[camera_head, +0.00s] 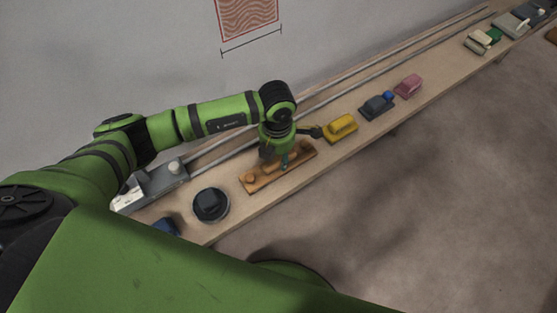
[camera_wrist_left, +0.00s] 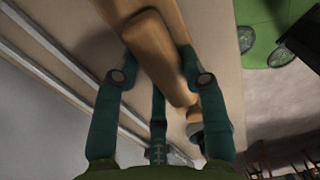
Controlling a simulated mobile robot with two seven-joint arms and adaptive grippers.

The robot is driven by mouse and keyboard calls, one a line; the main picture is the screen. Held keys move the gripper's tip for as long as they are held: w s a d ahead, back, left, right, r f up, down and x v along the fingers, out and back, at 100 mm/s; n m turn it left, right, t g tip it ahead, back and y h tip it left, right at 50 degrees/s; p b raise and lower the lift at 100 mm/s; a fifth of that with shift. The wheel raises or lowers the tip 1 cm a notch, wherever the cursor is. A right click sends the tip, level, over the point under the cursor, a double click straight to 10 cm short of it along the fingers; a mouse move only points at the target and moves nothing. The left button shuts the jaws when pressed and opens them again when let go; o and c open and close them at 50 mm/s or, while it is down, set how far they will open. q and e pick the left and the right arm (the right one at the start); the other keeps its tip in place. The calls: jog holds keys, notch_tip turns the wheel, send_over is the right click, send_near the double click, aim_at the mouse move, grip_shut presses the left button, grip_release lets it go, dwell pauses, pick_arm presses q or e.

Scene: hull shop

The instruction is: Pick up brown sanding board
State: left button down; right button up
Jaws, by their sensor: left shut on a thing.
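The brown sanding board (camera_head: 262,183) is a long wooden board with a raised handle, lying lengthwise along the narrow bench in the head view. My left gripper (camera_head: 285,158) comes down over it from above. In the left wrist view, the green fingers of my left gripper (camera_wrist_left: 160,85) are closed around the board's wooden handle (camera_wrist_left: 158,55), one finger on each side and a third behind. I cannot tell if the board touches the bench. The gripper hides part of the board in the head view. My right gripper is not in view.
On the bench (camera_head: 228,228), a round black sander (camera_head: 210,204) and a grey tool (camera_head: 165,182) stand left of the board. A yellow block (camera_head: 341,128), a dark block (camera_head: 377,106) and a pink block (camera_head: 408,86) stand right. Rails (camera_head: 360,75) run along the back.

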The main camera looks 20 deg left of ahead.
aim_at(280, 159)
pick_arm(q)
jog(key=shift+r, duration=0.5)
jog(key=r, duration=0.2)
jog(key=d+r, duration=0.1)
jog(key=shift+s+r, duration=0.3)
jog(key=shift+r, duration=0.05)
jog(key=s+d+r, duration=0.6)
jog(key=s+d, duration=0.1)
jog(key=d, duration=0.1)
jog(key=shift+r+b, duration=0.2)
jog(key=shift+b, duration=0.1)
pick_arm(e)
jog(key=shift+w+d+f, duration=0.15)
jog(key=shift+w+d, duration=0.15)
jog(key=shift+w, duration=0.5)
pick_arm(q)
jog(key=c, duration=1.3)
grip_release()
jog(key=shift+c, duration=0.2)
jog(key=c, duration=0.4)
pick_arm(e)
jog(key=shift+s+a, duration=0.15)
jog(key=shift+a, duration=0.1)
